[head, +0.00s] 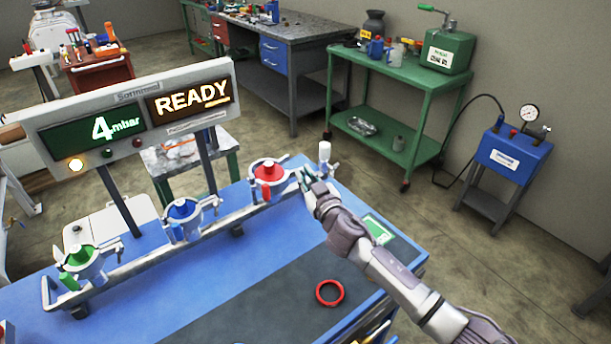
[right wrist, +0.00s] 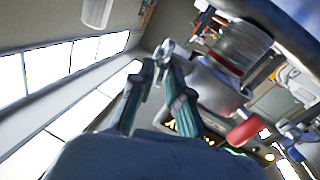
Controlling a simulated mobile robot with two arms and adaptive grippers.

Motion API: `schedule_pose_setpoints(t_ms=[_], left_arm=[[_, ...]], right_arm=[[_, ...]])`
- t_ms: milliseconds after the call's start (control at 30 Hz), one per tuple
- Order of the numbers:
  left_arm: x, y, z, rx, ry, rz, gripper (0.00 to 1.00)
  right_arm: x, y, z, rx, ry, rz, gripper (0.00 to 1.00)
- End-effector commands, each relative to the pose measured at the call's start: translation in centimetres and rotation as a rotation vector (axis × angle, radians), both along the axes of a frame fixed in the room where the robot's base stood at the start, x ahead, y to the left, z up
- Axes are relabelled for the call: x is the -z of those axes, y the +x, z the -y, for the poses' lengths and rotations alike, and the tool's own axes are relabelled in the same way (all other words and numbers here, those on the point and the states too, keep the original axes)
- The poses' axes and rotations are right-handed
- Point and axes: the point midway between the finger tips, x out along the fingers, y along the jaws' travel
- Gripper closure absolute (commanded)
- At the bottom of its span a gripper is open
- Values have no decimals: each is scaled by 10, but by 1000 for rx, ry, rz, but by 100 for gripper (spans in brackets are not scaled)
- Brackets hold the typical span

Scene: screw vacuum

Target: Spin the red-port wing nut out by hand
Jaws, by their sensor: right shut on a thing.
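The red port (head: 268,174) is the rightmost of three ports on the rail along the blue bench's back edge. My right gripper (head: 306,177) is at the right side of this port, its arm reaching in from the lower right. In the right wrist view its two fingers (right wrist: 164,66) are closed together on a small light grey piece, which looks like the wing nut (right wrist: 168,48); the fingers hide part of it. The port's metal body (right wrist: 236,55) is close to the right of the fingertips. My left gripper is not in the head view.
The blue port (head: 184,215) and green port (head: 84,258) stand further left. A sign reading READY and 4 mbar (head: 140,115) rises behind the rail. A red ring (head: 330,292) lies on the dark mat (head: 262,318). A white-topped fitting (head: 325,155) stands just right of my gripper.

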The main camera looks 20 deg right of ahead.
Motion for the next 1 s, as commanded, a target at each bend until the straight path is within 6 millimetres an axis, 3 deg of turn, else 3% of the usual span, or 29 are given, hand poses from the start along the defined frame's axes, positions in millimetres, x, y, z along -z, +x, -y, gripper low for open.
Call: schedule_pose_setpoints(t_ms=[1000], left_arm=[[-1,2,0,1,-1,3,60]], right_arm=[[8,-1,-8,1,-911,108,100]])
